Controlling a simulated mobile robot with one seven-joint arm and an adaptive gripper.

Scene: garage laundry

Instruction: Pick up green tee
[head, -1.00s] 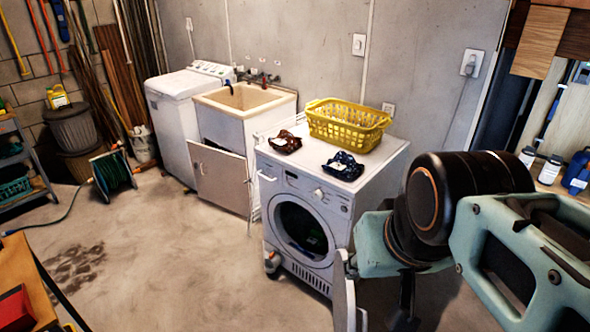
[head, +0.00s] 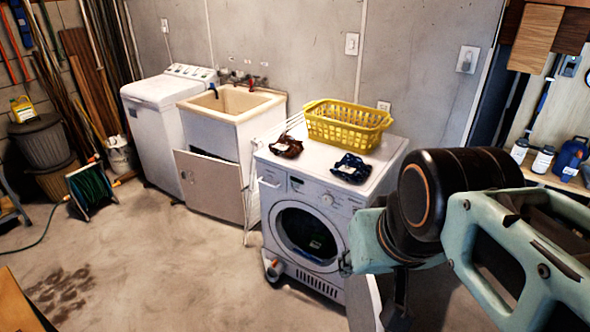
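No green tee can be made out for certain. Inside the round opening of the white front-loading washer (head: 330,200) lies a dark bundle with a hint of green (head: 315,244); its shape is too dim to tell. On the washer's top lie a brown crumpled cloth (head: 286,146) and a dark blue patterned cloth (head: 349,168), apart from each other. My teal and black arm fills the lower right, in front of the washer's right side. A dark part at its lower end, perhaps my gripper (head: 398,312), is mostly hidden; its fingers cannot be made out.
A yellow basket (head: 345,127) stands at the back of the washer top. A utility sink (head: 232,103) and a white top-loader (head: 165,110) stand to the left. A workbench corner (head: 18,305) juts in at lower left. Concrete floor before the washer is clear.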

